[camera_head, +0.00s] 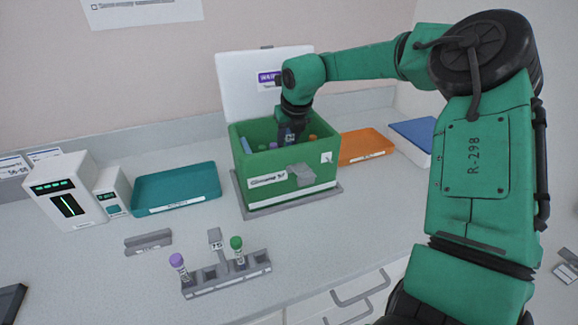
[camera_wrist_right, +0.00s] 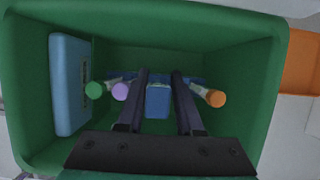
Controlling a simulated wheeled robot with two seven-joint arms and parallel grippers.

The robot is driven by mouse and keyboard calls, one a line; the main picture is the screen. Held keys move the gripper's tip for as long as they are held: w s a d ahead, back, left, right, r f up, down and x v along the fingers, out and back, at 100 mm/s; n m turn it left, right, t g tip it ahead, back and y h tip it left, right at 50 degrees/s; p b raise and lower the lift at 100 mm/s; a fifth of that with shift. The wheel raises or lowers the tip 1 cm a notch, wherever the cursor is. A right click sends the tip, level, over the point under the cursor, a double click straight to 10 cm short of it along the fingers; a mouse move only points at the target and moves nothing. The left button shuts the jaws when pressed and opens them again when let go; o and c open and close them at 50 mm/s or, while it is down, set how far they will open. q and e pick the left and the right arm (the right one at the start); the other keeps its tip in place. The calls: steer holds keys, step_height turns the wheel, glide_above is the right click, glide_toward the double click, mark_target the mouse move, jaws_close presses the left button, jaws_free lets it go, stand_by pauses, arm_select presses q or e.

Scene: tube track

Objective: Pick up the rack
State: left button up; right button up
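In the head view, my right gripper (camera_head: 291,134) reaches down into the green box (camera_head: 262,188). In the right wrist view, a blue block (camera_wrist_right: 158,101), seemingly part of a blue rack, lies between the two dark fingers of my right gripper (camera_wrist_right: 160,76). More blue shows behind the fingers. Tubes with green (camera_wrist_right: 94,90), purple (camera_wrist_right: 121,91) and orange (camera_wrist_right: 215,98) caps lean around it. Whether the fingers touch the block is unclear. A grey rack (camera_head: 228,278) with purple- and green-capped tubes stands on the front counter. My left gripper is out of view.
A blue slab (camera_wrist_right: 70,85) stands along the box's left wall. The box's white lid (camera_head: 240,90) is raised behind it. A teal tray (camera_head: 176,190) and white devices (camera_head: 66,203) are at left. An orange tray (camera_head: 366,147) and blue-topped box (camera_head: 414,135) are at right.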

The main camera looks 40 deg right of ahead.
steer(key=shift+w, duration=0.15)
steer(key=c, duration=0.5)
steer(key=shift+s+r, duration=0.2)
jaws_close()
